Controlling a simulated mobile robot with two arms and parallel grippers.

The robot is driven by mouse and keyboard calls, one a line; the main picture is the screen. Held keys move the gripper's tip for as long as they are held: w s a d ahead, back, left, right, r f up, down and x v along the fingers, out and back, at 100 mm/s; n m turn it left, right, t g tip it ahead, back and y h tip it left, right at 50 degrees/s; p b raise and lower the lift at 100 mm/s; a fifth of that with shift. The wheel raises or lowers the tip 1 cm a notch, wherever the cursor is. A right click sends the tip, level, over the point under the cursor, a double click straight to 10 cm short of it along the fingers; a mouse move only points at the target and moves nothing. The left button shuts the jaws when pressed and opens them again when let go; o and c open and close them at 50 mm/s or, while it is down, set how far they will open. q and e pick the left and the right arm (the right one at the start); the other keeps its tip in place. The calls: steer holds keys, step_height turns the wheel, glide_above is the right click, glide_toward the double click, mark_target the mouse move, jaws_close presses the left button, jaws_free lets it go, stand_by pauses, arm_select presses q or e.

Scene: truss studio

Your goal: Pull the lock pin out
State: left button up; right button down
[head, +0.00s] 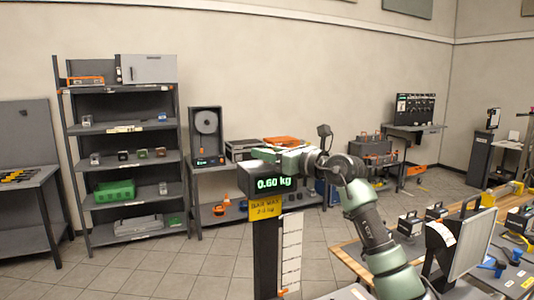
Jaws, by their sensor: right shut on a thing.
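A dark post with a boxy head stands in front of me in the head view. Its display (274,183) reads 0.60 kg in green, and a yellow tag (265,208) hangs below it. My right gripper (274,154) comes in from the right, just above or behind the top of this head. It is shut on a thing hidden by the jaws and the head. I cannot make out the lock pin itself. I cannot tell whether the gripper touches the head. My left gripper is not in view.
A wooden-edged bench (350,258) with several devices stands at the right, under my right arm. A dark shelf rack (125,220) stands at the back left, beside a grey bench (30,180). A low table (235,168) stands behind the post. Tiled floor (170,270) is free at the left.

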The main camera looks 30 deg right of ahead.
step_height(320, 180, up, 4)
steer(key=shift+f+p, duration=0.2)
steer(key=shift+p, duration=0.8)
steer(key=c, duration=0.9)
jaws_free()
steer(key=shift+f, duration=0.1)
steer(key=shift+w, duration=0.1)
